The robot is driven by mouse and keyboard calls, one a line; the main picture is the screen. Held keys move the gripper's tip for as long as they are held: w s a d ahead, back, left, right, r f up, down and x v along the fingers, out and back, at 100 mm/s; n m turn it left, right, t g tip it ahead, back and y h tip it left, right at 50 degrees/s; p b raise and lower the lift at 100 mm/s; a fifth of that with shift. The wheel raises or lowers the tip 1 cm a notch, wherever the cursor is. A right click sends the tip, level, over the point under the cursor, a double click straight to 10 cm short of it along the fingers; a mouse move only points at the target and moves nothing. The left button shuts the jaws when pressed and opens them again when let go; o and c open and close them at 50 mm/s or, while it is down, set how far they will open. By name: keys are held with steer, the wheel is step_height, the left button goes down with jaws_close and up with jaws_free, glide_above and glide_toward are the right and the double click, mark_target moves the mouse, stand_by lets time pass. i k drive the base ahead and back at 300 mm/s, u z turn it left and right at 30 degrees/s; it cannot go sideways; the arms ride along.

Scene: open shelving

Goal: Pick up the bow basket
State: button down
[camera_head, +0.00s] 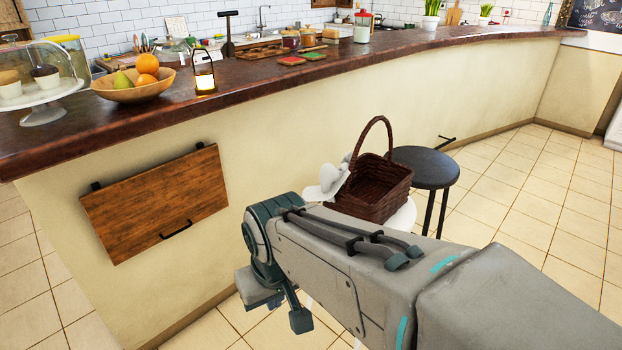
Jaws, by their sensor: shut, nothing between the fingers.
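The bow basket (378,186) is dark brown wicker with a tall arched handle and a white bow on its left side. It stands upright on a white round seat (404,216), mostly hidden by my arm, in front of the counter. My gripper (283,304) hangs at the end of my arm, below and to the left of the basket, apart from it. It is shut and empty. Its fingers are only partly seen.
A black round stool (428,167) stands just right of the basket. The long counter (330,75) runs behind, with a fruit bowl (134,92) and lit lantern (204,76) on top. A wooden flap (158,203) is on its front. Tiled floor is clear at right.

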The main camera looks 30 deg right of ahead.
mark_target(368, 187)
steer(key=u, duration=0.45)
steer(key=i, duration=0.65)
steer(key=z, duration=2)
steer(key=i, duration=0.5)
steer(key=z, duration=0.9)
steer(key=k, duration=0.45)
steer(key=u, duration=0.55)
steer(key=i, duration=0.45)
